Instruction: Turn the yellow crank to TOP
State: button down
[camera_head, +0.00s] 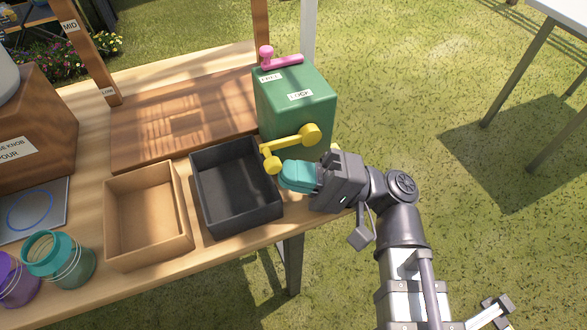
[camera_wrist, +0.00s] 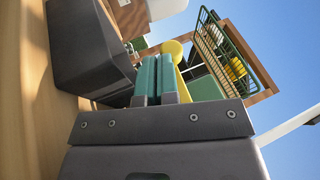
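The yellow crank (camera_head: 290,143) is on the front of the green box (camera_head: 295,100). Its round hub is at the right, and its arm points left and slightly down to a knob (camera_head: 272,165). My gripper (camera_head: 297,176) has teal fingertips beside the knob, just right of and below it; I cannot tell if they touch. In the wrist view, the two teal fingers (camera_wrist: 157,80) lie close together with nothing seen between them. A yellow round part of the crank (camera_wrist: 173,48) shows beyond them. No TOP label is readable.
A pink lever (camera_head: 281,62) sits on the green box near FREE and LOCK labels. A black bin (camera_head: 209,200) and a wooden bin (camera_head: 115,210) stand at the left. A jar with a teal rim (camera_head: 58,262) is farther left.

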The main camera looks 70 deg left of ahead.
jog(key=w+d, duration=0.4)
jog(key=w, duration=1)
jog(key=shift+f, duration=0.35)
jog(key=shift+w, duration=0.2)
